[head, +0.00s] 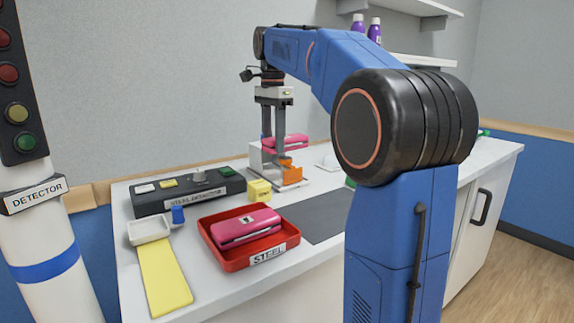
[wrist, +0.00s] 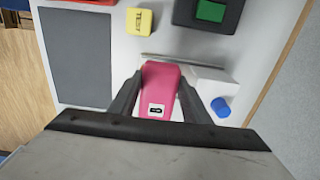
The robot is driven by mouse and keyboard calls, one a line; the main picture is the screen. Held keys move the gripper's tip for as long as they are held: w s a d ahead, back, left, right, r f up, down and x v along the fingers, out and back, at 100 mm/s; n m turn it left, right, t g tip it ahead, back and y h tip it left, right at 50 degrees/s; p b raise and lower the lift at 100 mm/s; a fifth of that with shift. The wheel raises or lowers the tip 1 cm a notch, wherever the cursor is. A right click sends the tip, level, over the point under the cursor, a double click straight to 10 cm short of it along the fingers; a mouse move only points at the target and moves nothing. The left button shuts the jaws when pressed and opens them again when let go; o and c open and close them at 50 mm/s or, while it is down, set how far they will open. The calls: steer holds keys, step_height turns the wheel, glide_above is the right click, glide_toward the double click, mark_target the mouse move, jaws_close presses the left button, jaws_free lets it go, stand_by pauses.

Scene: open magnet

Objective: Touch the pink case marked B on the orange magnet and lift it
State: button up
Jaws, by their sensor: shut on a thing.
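My gripper (head: 280,138) is shut on a pink case (head: 287,142). In the wrist view, the case (wrist: 159,92) sits between both fingers, and its white label bears a dark sideways mark too small to read surely. In the head view, the held case is above the orange magnet (head: 291,174) on its pale stand; I cannot tell whether they touch. The magnet's orange part is hidden in the wrist view.
The black steel detector (head: 150,203) stands at the back left. A yellow block (head: 259,190) is beside it. The grey mat (head: 318,224) looks bare.

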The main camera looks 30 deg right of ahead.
steer(key=shift+r, duration=0.1)
stand_by(0.6)
steer(key=shift+r, duration=3.15)
